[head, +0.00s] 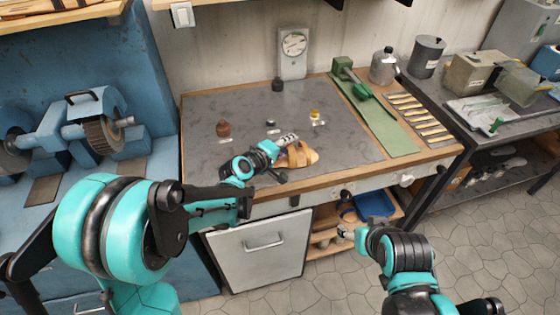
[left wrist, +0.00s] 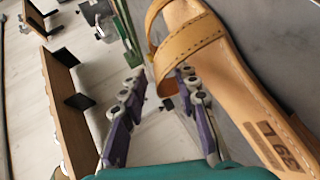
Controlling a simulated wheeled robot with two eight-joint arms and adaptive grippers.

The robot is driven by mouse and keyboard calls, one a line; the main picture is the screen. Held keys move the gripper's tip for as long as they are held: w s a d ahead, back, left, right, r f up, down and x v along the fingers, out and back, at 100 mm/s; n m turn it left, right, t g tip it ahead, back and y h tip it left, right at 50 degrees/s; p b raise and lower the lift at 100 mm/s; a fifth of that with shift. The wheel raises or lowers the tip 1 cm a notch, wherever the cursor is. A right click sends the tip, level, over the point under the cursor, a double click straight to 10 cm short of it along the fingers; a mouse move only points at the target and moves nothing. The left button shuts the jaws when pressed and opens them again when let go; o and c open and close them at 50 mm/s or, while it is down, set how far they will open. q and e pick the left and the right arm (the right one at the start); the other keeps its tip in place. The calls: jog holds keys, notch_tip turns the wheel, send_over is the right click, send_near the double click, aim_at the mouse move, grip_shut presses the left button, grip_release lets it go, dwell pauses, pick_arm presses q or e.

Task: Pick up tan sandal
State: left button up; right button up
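The tan sandal (head: 303,155) lies on the grey bench mat, near its front edge, in the head view. It also shows large at the upper right of the left wrist view (left wrist: 235,85), with its strap at the top and a printed label on the insole. My left gripper (head: 287,157) is right at the sandal's left side in the head view. In the left wrist view its fingers (left wrist: 160,76) are spread apart, with the sandal's edge partly between the tips; I see no clear grip. My right gripper (head: 345,233) is low before the bench shelf, too small to read.
The grey mat (head: 210,105) holds small jars and labels. A dial scale (head: 293,50) stands behind. A green strip (head: 380,120) and a row of tools (head: 420,118) lie right. A blue tray (head: 374,204) sits below the bench top. A grinder (head: 90,125) stands left.

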pick_arm(q)
jog(key=shift+r, duration=0.1)
grip_shut()
jog(key=shift+r+p, duration=0.3)
jog(key=shift+r, duration=0.15)
jog(key=r, duration=0.1)
jog(key=r+p, duration=0.2)
jog(key=r, duration=0.1)
jog(key=shift+s+d, duration=0.25)
jog(key=shift+d, duration=0.1)
jog(key=s+d+r+p, duration=0.3)
jog(key=s+d+r, duration=0.2)
jog(key=d, duration=0.4)
jog(key=shift+s+d+r+p, duration=0.15)
jog(key=shift+s+r+p, duration=0.15)
jog(key=shift+r, duration=0.25)
